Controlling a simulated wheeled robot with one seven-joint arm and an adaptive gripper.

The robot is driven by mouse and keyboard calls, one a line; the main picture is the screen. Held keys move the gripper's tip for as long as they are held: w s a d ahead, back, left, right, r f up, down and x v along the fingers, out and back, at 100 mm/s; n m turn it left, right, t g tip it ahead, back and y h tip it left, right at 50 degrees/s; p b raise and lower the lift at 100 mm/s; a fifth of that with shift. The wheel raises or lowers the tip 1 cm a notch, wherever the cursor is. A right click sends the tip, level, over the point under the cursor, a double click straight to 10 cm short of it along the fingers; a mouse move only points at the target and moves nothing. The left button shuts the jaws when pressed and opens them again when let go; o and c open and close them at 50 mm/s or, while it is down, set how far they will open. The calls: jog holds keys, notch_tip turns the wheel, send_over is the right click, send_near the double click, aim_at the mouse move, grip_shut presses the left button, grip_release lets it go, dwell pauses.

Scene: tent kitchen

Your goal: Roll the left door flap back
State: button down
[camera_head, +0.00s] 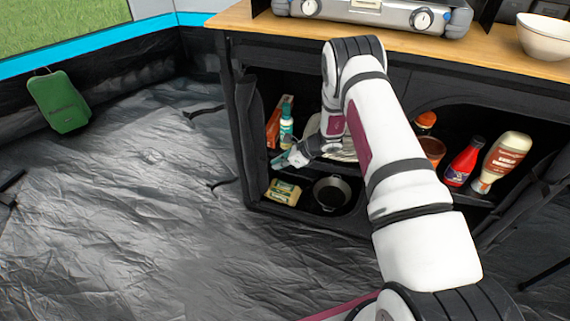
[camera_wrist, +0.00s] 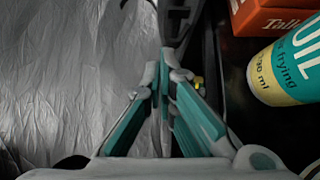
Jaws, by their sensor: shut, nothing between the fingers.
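The cupboard's left opening stands uncovered, and its shelves show. A dark fabric strip that looks like the left door flap (camera_head: 250,115) runs down the left edge of this opening, gathered; I cannot tell exactly how it is fastened. My gripper (camera_head: 281,161) is at the left side of the opening, by the middle shelf, a little right of the strip. In the wrist view my gripper (camera_wrist: 165,75) has its teal fingers together at the tips, empty, beside a dark edge of the cupboard. My arm hides part of the opening's right side.
A teal bottle (camera_head: 286,124) and an orange box (camera_head: 273,128) stand close to my gripper. A yellow pack (camera_head: 284,191) and a dark pan (camera_head: 331,192) sit below. Sauce bottles (camera_head: 463,163) stand in the right compartment.

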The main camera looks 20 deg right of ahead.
jog(key=shift+w+a+f, duration=0.1)
jog(key=shift+w+a, duration=0.05)
jog(key=shift+a, duration=0.05)
jog(key=shift+w+a+b, duration=0.25)
jog(key=shift+w+a, duration=0.2)
jog(key=shift+a, duration=0.15)
jog(key=shift+w+a+b, duration=0.2)
jog(key=shift+w+a, duration=0.2)
jog(key=shift+a, duration=0.2)
